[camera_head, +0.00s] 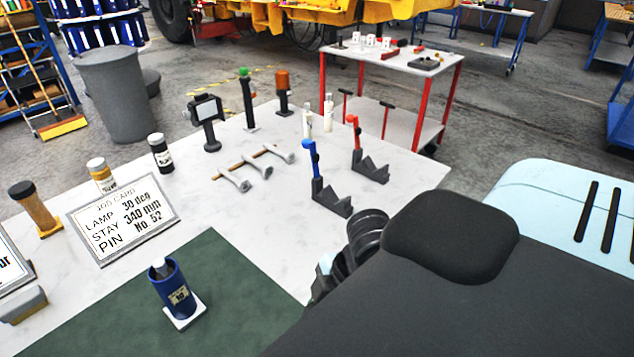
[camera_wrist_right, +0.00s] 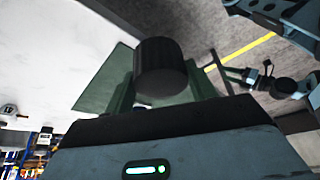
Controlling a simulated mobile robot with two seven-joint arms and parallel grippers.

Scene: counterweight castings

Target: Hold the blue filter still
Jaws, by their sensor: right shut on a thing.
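In the head view, a blue cylinder (camera_head: 176,287) with a pale label stands upright on a white square base (camera_head: 186,317) on the green mat. Grey metal shows in its open top, and no gripper touches it there. In the right wrist view, my right gripper (camera_wrist_right: 163,90) is shut on a dark cylinder (camera_wrist_right: 162,68) between its fingers. Its colour looks near black; I cannot tell whether it is a filter. My own dark arm covers the right gripper in the head view. Part of my left arm, apparently with its gripper (camera_wrist_right: 262,78), shows small at the wrist view's upper right.
The white table holds a job card (camera_head: 125,215), several bottles, hammers (camera_head: 258,165), a blue-handled tool on a dark V-block (camera_head: 330,198) and a red-handled one (camera_head: 369,165). The green mat (camera_head: 250,315) is bare around the white base. A red-legged cart (camera_head: 395,75) stands behind.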

